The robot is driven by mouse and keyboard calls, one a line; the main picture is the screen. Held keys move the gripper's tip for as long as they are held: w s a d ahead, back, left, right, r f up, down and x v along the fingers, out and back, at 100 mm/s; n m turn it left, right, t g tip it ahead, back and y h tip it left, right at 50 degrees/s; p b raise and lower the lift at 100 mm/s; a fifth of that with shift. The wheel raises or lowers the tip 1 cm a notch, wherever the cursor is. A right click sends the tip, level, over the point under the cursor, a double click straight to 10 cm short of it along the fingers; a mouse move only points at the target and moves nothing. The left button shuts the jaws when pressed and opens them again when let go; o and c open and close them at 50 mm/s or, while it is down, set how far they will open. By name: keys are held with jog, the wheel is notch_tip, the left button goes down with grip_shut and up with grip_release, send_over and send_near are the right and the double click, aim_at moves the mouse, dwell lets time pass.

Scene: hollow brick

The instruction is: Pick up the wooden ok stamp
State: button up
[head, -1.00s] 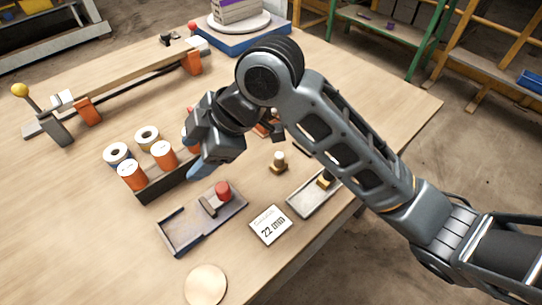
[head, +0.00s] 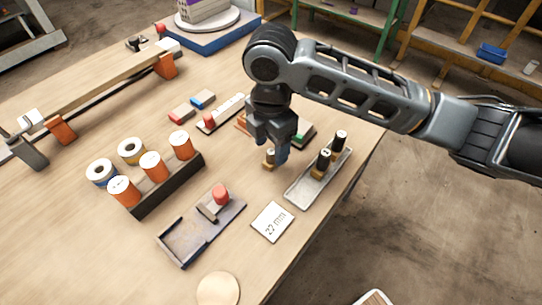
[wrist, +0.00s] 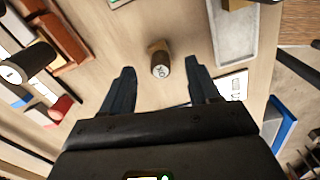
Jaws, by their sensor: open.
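My gripper (wrist: 161,72) is open and points down, with one finger to each side of the stamp in that view. In the head view my gripper (head: 276,151) is over the stamp. Nothing is held, and I cannot tell how far the fingertips are above the table.
A grey metal tray (head: 302,194) with two black-handled stamps lies close to the right.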

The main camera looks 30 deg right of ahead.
aim_at(271, 158)
jog(key=shift+f, duration=1.45)
jog(key=shift+c, duration=0.2)
grip_shut()
